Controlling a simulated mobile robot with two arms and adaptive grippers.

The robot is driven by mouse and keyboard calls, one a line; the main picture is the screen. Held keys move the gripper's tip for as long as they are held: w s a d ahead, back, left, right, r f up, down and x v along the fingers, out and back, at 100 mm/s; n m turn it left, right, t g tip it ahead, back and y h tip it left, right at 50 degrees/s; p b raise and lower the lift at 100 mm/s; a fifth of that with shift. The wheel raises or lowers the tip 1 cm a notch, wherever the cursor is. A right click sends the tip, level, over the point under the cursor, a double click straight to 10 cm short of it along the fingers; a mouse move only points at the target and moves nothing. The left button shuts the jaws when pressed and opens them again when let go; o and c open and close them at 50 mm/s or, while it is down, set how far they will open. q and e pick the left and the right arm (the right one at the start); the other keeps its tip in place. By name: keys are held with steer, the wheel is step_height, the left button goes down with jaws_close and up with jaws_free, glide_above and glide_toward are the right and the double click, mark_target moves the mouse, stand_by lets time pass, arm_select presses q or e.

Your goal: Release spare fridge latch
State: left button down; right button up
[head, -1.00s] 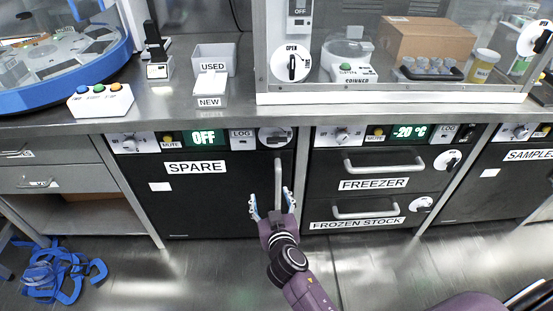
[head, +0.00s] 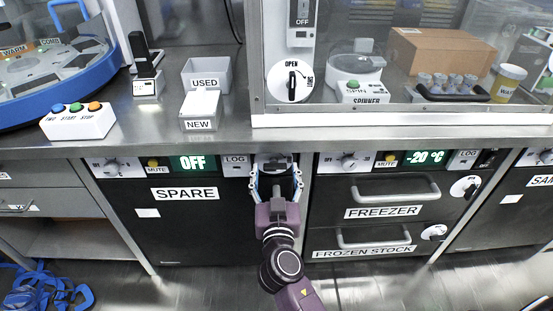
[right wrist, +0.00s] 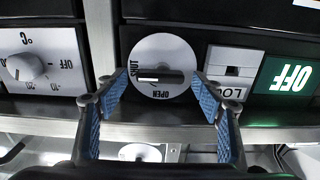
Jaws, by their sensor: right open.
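The spare fridge (head: 150,235) has a black door labelled SPARE and a display reading OFF. Its latch, a round white dial with a dark bar handle (right wrist: 172,77), is at the door's upper right; it shows partly in the head view (head: 272,160). In the right wrist view the handle lies horizontal, its white mark on the SHUT side. My right gripper (head: 276,178) is open in front of the latch, with nothing held. In the right wrist view its blue-padded fingers (right wrist: 161,88) stand on either side of the handle; contact cannot be told. My left gripper is out of view.
The counter edge (head: 200,143) runs just above the latch. The freezer drawers (head: 385,212) with bar handles are to the right. Another similar dial (head: 291,82) is on the glass cabinet above. Blue straps (head: 55,290) lie on the floor at left.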

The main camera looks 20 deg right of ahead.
steer(key=shift+w+d, duration=0.1)
steer(key=shift+w, duration=0.2)
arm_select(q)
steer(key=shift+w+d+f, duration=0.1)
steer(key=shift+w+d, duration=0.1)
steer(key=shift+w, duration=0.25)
arm_select(e)
steer(key=c, duration=1.2)
steer(key=shift+o, duration=0.2)
